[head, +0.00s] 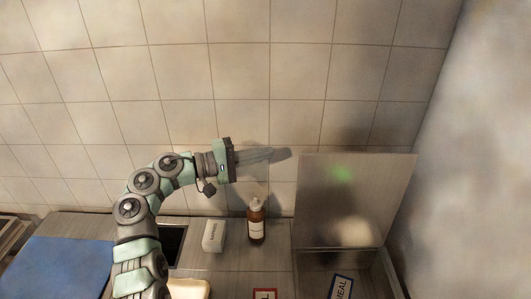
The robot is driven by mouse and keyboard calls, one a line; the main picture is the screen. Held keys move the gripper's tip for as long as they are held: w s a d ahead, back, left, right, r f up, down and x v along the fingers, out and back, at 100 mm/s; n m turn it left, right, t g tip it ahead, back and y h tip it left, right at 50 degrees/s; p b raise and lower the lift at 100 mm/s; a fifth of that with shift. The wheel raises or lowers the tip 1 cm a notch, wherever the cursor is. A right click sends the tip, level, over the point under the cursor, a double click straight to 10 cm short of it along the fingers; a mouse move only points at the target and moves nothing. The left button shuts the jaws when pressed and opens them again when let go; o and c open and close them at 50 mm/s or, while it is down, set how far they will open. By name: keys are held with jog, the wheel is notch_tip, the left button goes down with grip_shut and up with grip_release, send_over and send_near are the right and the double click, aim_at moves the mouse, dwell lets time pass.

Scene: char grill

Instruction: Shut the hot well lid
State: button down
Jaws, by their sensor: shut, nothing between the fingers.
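The hot well lid (355,182) is a flat metal panel standing upright at the right, against the tiled wall. A faint green glint shows on its face. Below it is the hot well (378,268), an open metal recess partly cut off by the bottom edge of the view. A blue-edged label reading "MEAL" (341,289) shows in it. My gripper (284,155) is shut and empty, its long fingers pointing right. The tips appear just left of the lid's upper left corner, above the counter. I cannot tell the depth gap between them.
A brown bottle (256,226) and a white labelled box (213,235) stand on the counter left of the well. A dark opening (173,245) and a blue board (58,268) lie further left. A red-edged label (265,294) is at the bottom.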

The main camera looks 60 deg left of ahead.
jog(key=w+d+p, duration=0.3)
jog(key=w+d, duration=0.2)
jog(key=shift+p, duration=0.3)
dwell(0.4)
jog(key=shift+d, duration=0.15)
dwell(0.3)
